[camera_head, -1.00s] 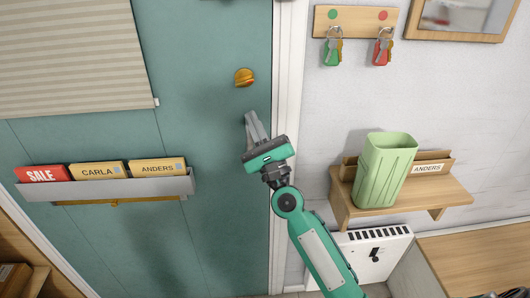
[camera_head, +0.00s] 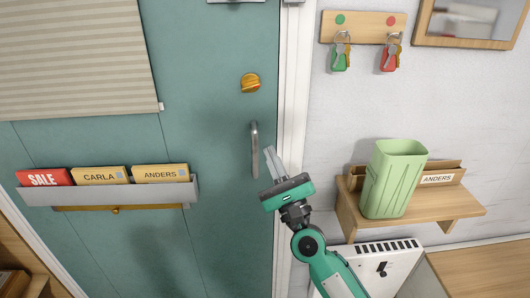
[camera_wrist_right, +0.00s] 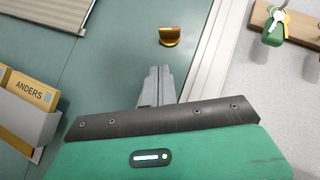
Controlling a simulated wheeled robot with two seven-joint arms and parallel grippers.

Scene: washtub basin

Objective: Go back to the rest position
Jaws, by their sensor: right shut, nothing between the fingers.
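My right gripper (camera_head: 272,162) is shut and empty. In the head view it is just right of the lower end of the grey door handle (camera_head: 255,150); I cannot tell whether they touch. The right wrist view also shows the shut fingers (camera_wrist_right: 158,88), below the gold knob (camera_wrist_right: 170,36). The teal door (camera_head: 215,130) fills the left and middle of the head view. My left gripper is not in view.
A grey rack (camera_head: 110,193) with several labelled boxes hangs on the door. Right of the white door frame (camera_head: 291,120) are a key board (camera_head: 364,27) with two key sets and a wooden shelf (camera_head: 445,208) with a green bin (camera_head: 394,180). A white wall box (camera_head: 375,268) is below.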

